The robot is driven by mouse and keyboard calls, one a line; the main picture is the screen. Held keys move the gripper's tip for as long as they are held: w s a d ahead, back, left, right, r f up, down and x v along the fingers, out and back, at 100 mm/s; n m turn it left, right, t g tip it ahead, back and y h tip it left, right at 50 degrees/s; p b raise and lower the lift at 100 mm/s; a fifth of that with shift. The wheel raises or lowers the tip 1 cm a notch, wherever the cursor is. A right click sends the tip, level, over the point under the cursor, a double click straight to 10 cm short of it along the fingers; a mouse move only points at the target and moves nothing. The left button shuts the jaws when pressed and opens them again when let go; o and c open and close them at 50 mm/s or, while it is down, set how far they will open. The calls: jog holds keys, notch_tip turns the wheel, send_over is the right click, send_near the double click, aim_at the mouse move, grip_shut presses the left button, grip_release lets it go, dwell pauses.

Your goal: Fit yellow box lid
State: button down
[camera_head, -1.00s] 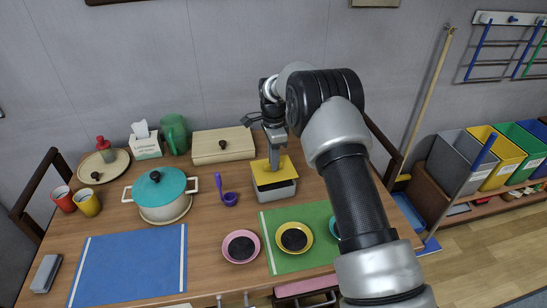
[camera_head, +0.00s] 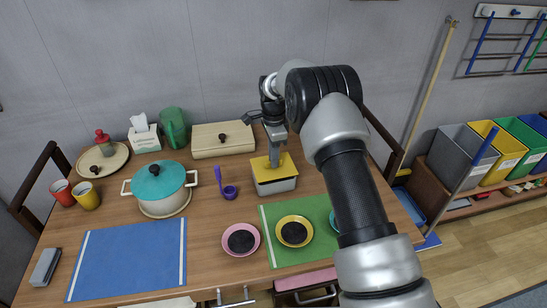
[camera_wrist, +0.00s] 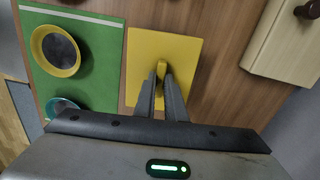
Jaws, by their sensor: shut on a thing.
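The yellow lid (camera_head: 262,173) lies level over the light grey box (camera_head: 277,187) on the wooden table. Its edges look roughly lined up with the box walls, with little or no gap to see; whether it is fully seated I cannot tell. My gripper (camera_head: 275,162) points down and is shut on the lid's upright yellow handle. In the wrist view the square yellow lid (camera_wrist: 186,48) fills the middle, and my gripper (camera_wrist: 161,76) pinches its handle. The box is hidden under the lid there.
A cream wooden box (camera_head: 222,139) with a dark knob stands behind left. A purple ladle (camera_head: 229,191) lies to the left, beside a teal-lidded pot (camera_head: 160,187). The green mat (camera_head: 275,258) in front holds a yellow bowl (camera_head: 294,231). Bare table lies right of the box.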

jog(key=shift+f+b, duration=0.45)
jog(key=shift+f, duration=0.45)
jog(key=c, duration=1.7)
grip_release()
jog(key=shift+c, duration=0.2)
jog(key=shift+r, duration=0.15)
notch_tip(320, 180, up, 17)
jog(key=p, duration=0.2)
jog(key=shift+s, duration=0.15)
